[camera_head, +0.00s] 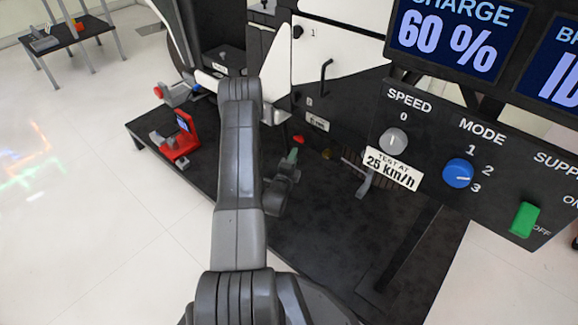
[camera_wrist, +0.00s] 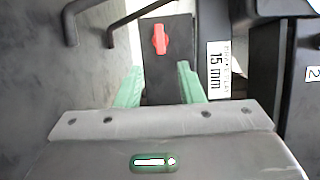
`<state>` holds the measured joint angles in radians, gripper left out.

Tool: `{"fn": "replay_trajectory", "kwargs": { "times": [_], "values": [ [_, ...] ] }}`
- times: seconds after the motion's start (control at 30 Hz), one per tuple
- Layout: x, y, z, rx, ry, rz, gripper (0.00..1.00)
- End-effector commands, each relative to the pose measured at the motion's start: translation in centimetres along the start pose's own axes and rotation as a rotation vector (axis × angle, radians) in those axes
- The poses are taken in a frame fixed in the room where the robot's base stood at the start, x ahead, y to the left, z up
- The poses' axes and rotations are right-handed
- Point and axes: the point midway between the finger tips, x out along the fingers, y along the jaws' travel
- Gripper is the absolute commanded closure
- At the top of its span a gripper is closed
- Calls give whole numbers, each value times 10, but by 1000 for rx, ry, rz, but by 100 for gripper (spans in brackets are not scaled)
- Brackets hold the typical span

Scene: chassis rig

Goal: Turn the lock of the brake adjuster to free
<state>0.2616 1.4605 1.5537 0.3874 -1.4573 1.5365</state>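In the wrist view, a small red lock lever (camera_wrist: 160,39) sits on a dark block (camera_wrist: 167,78). Its long side runs up and down in the picture. The lever also shows in the head view (camera_head: 298,139) as a small red spot just beyond my fingertips. My gripper (camera_wrist: 160,70) has two green fingers set wide apart with nothing held between them. The lever lies ahead of the gap between them, apart from both fingers. In the head view my gripper (camera_head: 292,157) is partly hidden by its own wrist. The lever's marked positions are not readable.
Dark bent handles (camera_wrist: 125,20) stand at the upper left of the wrist view. The head view shows a red stand (camera_head: 183,138) left of my arm and a control panel (camera_head: 430,150) at right.

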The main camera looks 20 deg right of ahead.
Motion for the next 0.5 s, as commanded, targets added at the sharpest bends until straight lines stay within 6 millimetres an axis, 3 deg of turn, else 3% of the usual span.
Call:
{"fn": "replay_trajectory", "kwargs": {
  "times": [0.2,0.5],
  "values": [
    [-43,-1,0,-1,-1,4,65],
    [-62,0,0,1,1,0,65]
  ]
}}
